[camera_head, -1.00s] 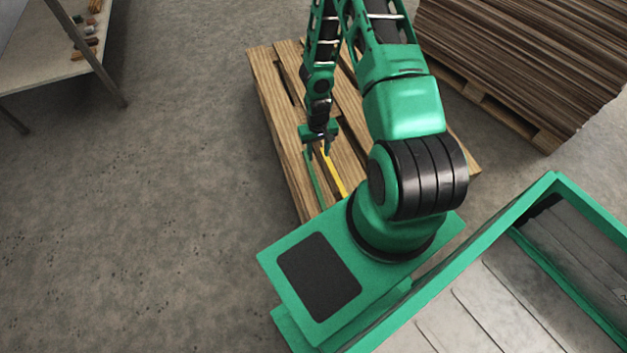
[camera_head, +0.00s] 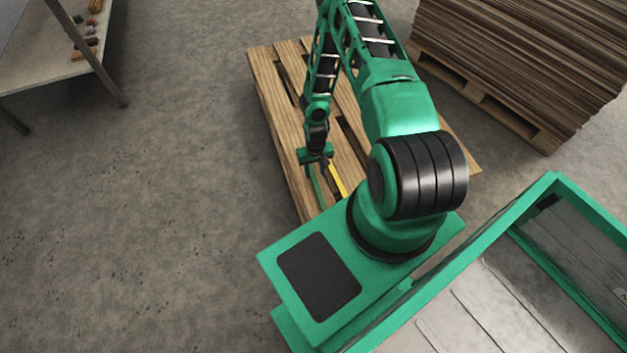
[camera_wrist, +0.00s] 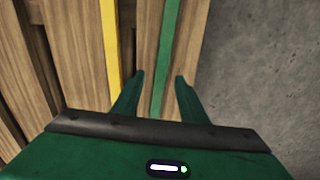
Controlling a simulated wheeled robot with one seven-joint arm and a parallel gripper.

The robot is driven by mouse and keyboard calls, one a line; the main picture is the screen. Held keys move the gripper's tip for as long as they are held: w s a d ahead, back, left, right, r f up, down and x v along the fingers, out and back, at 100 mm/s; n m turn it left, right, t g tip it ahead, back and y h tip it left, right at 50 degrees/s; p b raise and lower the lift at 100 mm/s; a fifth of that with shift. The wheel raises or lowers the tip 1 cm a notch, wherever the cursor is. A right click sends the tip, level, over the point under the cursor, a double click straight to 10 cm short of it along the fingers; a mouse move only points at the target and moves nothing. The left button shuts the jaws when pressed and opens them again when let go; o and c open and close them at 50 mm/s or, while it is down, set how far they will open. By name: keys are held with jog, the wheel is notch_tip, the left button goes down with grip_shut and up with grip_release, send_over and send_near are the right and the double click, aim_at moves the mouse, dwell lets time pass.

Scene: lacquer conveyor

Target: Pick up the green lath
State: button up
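The green lath (camera_wrist: 169,50) lies on the wooden pallet near its edge. In the wrist view it runs from the top down between the two fingers of my gripper (camera_wrist: 157,78), which is open. I cannot tell how high the fingertips are above the lath. In the head view the green lath (camera_head: 317,189) shows only in part, below my gripper (camera_head: 323,165) and partly hidden by it and my arm. A yellow lath (camera_wrist: 110,45) lies beside the green one, left of the left finger; it also shows in the head view (camera_head: 336,181).
The pallet (camera_head: 265,85) has open gaps between its boards. Stacked brown boards (camera_head: 530,55) on another pallet stand at the upper right. A table (camera_head: 50,72) with small items is at the upper left. The grey floor to the left is clear.

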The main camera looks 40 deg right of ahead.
aim_at(314, 178)
jog(key=shift+w+a+f, duration=0.1)
jog(key=shift+f, duration=1.95)
grip_shut()
jog(key=shift+r, duration=0.1)
